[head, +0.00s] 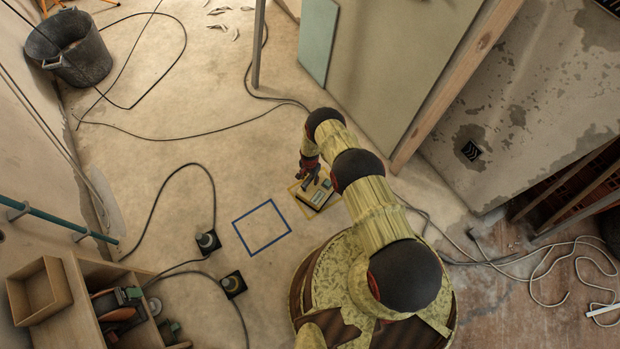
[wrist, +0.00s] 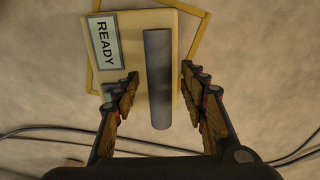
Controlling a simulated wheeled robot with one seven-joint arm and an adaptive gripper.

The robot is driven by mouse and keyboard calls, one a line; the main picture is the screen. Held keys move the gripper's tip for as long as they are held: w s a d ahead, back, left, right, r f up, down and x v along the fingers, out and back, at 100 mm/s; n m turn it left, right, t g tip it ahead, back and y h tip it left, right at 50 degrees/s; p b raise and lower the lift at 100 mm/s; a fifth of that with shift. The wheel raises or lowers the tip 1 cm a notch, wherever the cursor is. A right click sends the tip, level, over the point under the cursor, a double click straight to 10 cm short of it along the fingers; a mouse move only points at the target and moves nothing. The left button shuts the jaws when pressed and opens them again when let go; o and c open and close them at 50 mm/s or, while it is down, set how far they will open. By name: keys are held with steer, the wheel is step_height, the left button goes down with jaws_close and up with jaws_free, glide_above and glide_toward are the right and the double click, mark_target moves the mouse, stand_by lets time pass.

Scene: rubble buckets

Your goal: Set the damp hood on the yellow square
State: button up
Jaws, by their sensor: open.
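The damp hood (head: 318,193) is a flat cream box with a grey bar-shaped handle (wrist: 157,50) and a label reading READY (wrist: 104,41). It lies on the floor over the yellow square (wrist: 200,40), turned relative to that outline, so part of the yellow line shows beyond the box. My gripper (wrist: 160,75) is open above the hood, with one finger on each side of the handle and visible gaps to it. In the head view my gripper (head: 310,172) and arm hide part of the hood and of the square.
An empty blue square outline (head: 252,210) lies left of the hood. Black cables (head: 213,190) and two dark floor fittings (head: 208,241) are farther left. A grey bucket (head: 85,58) stands at the far left, a wooden shelf unit (head: 90,300) at lower left. Panels (head: 385,60) lean behind my arm.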

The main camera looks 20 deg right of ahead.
step_height(320, 180, up, 12)
stand_by(0.8)
stand_by(0.4)
